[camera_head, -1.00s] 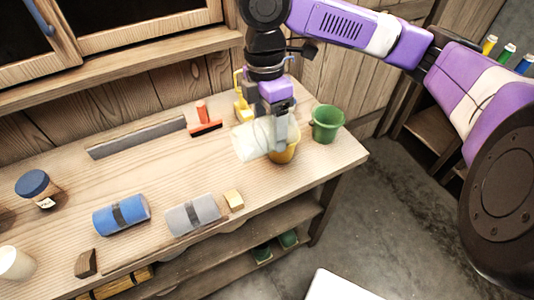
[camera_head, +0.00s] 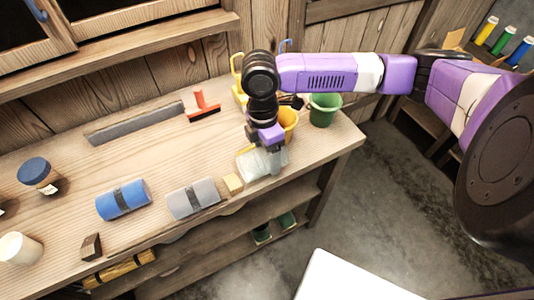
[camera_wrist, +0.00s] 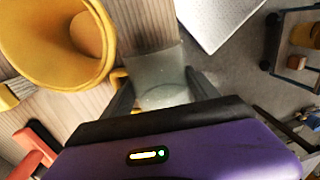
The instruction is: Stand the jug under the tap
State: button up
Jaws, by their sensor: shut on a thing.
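The jug (camera_head: 262,165) is a clear, whitish vessel near the bench's front edge, just right of a small wooden block. My gripper (camera_head: 269,148) is shut on it from above; in the wrist view the jug (camera_wrist: 160,78) sits between the two fingers. A small yellow piece shows beside it; I cannot tell whether it belongs to the jug. Whether the jug touches the bench is unclear. A yellow upright fitting (camera_head: 238,82), possibly the tap, stands at the back of the bench, partly hidden by my arm.
A yellow bucket (camera_head: 289,123) and a green bucket (camera_head: 324,109) stand behind and right of the jug. A red squeegee (camera_head: 203,107), grey bar (camera_head: 135,124), wooden block (camera_head: 233,184), grey roll (camera_head: 193,198) and blue roll (camera_head: 123,200) lie leftward. The bench's middle is clear.

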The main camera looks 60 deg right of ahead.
jog(key=shift+f, duration=0.2)
jog(key=shift+f, duration=0.1)
jog(key=shift+f, duration=0.1)
jog(key=o, duration=1.6)
